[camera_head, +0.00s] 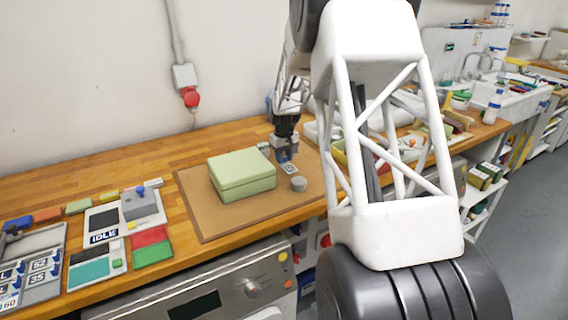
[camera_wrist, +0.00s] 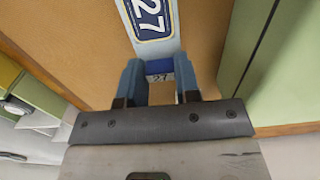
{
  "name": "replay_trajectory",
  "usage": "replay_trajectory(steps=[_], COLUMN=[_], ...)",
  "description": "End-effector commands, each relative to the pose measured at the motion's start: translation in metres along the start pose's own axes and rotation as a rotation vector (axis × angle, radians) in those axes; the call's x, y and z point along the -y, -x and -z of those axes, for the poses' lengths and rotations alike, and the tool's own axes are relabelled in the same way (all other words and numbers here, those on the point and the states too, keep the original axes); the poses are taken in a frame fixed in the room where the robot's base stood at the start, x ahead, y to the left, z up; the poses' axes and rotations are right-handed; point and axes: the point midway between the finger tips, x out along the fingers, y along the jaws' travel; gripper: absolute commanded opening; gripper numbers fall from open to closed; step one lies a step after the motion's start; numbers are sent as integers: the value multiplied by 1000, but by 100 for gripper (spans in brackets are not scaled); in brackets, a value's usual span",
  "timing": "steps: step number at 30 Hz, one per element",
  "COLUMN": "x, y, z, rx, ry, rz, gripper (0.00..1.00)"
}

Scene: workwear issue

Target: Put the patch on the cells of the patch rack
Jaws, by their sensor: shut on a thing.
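The patch (camera_wrist: 153,20) is a pale piece with a dark blue panel and a white 27. My gripper (camera_wrist: 159,68) is shut on its small blue grip part, which also has a 27 label. In the head view my gripper (camera_head: 286,153) is low over the brown mat, with the patch (camera_head: 290,168) below it. I cannot tell whether the patch touches the mat. The patch rack (camera_head: 58,240) is a grey tray at the far left, with several numbered white-and-blue patches in it, 52 and 35 among them.
A green box (camera_head: 242,175) stands on the brown mat (camera_head: 205,222), left of my gripper. A grey round piece (camera_head: 299,184) is close to the patch. A grey press-like device (camera_head: 138,205) with an IDLE sign and a red-and-green pad (camera_head: 151,244) lie between mat and rack.

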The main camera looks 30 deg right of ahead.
Motion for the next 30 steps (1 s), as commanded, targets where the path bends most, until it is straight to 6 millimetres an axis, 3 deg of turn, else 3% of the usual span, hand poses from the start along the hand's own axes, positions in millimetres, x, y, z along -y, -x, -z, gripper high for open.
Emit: replay_trajectory(steps=[8,22,23,24,27,30], x=[0,0,0,0,0,0], y=[-26,-30,-30,-30,-30,-30], z=[0,0,0,0,0,0], rx=[1,1,1,1,1,1], ry=[0,0,0,0,0,0], rz=[1,0,0,0,0,0], gripper=[9,9,33,39,55,56])
